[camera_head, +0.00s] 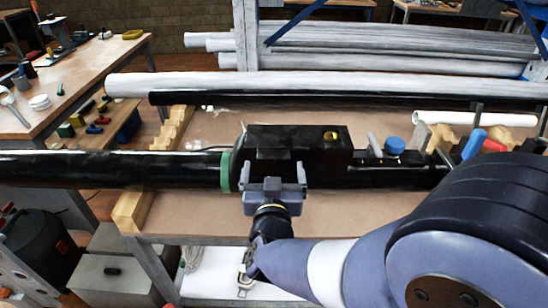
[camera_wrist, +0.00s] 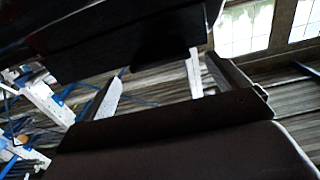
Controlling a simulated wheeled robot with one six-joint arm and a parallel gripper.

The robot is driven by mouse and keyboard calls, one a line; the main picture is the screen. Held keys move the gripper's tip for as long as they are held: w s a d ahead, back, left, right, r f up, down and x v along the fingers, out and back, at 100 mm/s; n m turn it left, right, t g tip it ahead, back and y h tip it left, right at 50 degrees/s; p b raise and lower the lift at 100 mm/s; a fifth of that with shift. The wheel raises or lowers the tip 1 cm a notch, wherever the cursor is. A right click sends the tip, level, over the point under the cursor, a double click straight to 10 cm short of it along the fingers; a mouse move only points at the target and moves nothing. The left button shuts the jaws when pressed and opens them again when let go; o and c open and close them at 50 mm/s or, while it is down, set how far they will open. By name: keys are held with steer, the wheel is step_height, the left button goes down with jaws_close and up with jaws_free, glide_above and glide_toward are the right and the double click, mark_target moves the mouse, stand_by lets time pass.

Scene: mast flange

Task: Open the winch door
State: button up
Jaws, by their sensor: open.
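A black box-shaped housing (camera_head: 300,140), apparently the winch, sits on the black mast (camera_head: 120,170) just right of a green band (camera_head: 226,172). I cannot clearly make out the door's edge or handle. My gripper (camera_head: 274,174) is open and empty at the near side of the housing, below its left part. Whether the fingers touch it is unclear. In the wrist view, my gripper (camera_wrist: 162,72) has its fingers spread, with a dark surface (camera_wrist: 110,30) close above them.
Wooden cradles (camera_head: 133,210) support the mast over a brown bench (camera_head: 205,227). A blue-capped part (camera_head: 394,145) and a blue-handled tool (camera_head: 474,144) are right of the housing. White tubes (camera_head: 300,84) lie behind. A workbench (camera_head: 70,90) stands at left.

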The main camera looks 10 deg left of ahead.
mark_target(274, 160)
steer(key=shift+x, duration=2.05)
steer(key=shift+c, duration=0.4)
steer(key=c, duration=1.3)
steer(key=shift+r+p, duration=0.15)
steer(key=shift+p, duration=0.2)
